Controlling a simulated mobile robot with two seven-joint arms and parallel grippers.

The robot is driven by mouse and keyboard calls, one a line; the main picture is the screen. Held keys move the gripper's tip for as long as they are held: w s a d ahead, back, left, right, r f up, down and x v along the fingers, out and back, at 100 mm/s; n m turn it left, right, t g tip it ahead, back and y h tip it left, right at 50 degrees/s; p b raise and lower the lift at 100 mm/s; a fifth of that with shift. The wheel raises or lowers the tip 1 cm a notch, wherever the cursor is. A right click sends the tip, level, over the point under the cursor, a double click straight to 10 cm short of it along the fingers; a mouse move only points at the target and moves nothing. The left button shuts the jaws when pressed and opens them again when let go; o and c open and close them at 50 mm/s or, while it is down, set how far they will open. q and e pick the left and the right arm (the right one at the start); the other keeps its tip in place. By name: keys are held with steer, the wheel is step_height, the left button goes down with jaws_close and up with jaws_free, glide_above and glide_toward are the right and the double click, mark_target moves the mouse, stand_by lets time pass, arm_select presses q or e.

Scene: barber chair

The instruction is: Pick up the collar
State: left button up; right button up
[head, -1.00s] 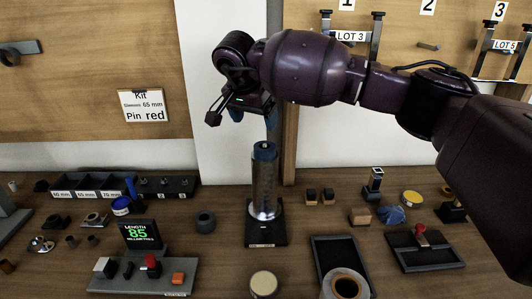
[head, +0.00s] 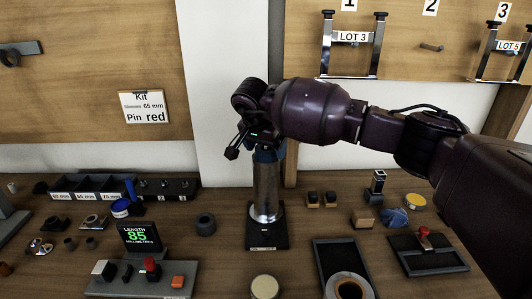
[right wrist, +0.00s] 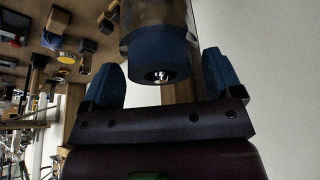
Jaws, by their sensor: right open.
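A shiny metal column (head: 266,190) stands upright on a black base (head: 268,236) in the middle of the table. A dark blue collar-like ring (right wrist: 158,55) sits at its top end, with a small bright pin in its centre. My right gripper (right wrist: 161,78) is open, with one blue finger on each side of the ring; I cannot tell whether they touch it. In the head view the right hand hides most of the column's top. A separate dark grey ring (head: 205,224) lies on the table left of the column. My left gripper is not in view.
Black trays (head: 340,252) and (head: 428,262) lie at the right. A pale wall post rises behind the column.

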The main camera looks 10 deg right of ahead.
steer(key=c, duration=1)
step_height(320, 180, up, 20)
steer(key=shift+p, duration=0.4)
